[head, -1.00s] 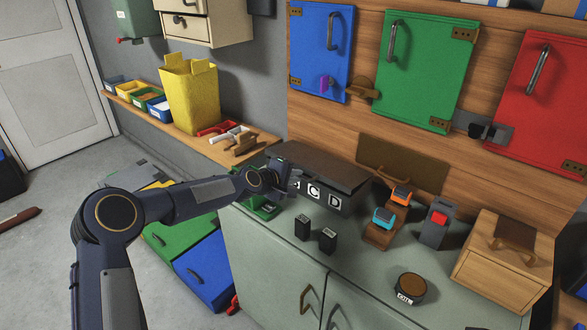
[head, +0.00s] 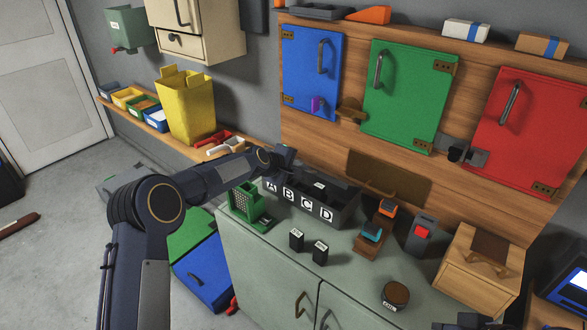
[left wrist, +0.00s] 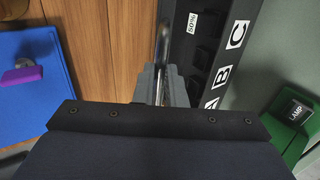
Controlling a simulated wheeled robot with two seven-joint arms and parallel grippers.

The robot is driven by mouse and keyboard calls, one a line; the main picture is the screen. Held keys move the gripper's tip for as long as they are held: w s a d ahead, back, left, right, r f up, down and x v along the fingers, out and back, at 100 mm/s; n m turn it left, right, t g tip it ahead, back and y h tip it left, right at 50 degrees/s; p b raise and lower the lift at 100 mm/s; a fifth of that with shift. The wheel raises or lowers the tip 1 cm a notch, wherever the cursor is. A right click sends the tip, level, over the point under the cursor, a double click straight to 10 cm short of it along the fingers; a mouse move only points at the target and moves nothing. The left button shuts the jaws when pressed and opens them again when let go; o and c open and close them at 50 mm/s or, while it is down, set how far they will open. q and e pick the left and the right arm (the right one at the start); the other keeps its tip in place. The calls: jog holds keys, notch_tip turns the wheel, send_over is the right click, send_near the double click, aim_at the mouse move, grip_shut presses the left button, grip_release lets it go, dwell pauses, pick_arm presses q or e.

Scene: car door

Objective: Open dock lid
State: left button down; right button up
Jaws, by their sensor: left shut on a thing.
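The dock (head: 338,216) is a dark box on the grey-green cabinet, with white labels A, B, C and D on its front. Its top is uncovered and I can see into it; a small dark block (head: 319,187) sits inside. In the left wrist view the dock (left wrist: 207,60) shows a 50% label inside. My left gripper (head: 285,154) is at the dock's back left. In the left wrist view it (left wrist: 162,88) is shut on the thin edge of the lid (left wrist: 163,45), seen nearly edge-on. A dark tip at the head view's bottom edge seems to be my right gripper (head: 465,322); its jaws are unclear.
A green holder (head: 247,204) stands left of the dock. Two small black blocks (head: 308,246) stand in front. A wooden stand (head: 374,234), a grey device with a red button (head: 421,233) and a wooden box (head: 478,266) are right. The wooden wall panel rises behind.

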pick_arm(q)
jog(key=shift+d, duration=0.1)
jog(key=c, duration=1.5)
grip_release()
jog(key=shift+b+v, duration=1.1)
jog(key=shift+v, duration=2.8)
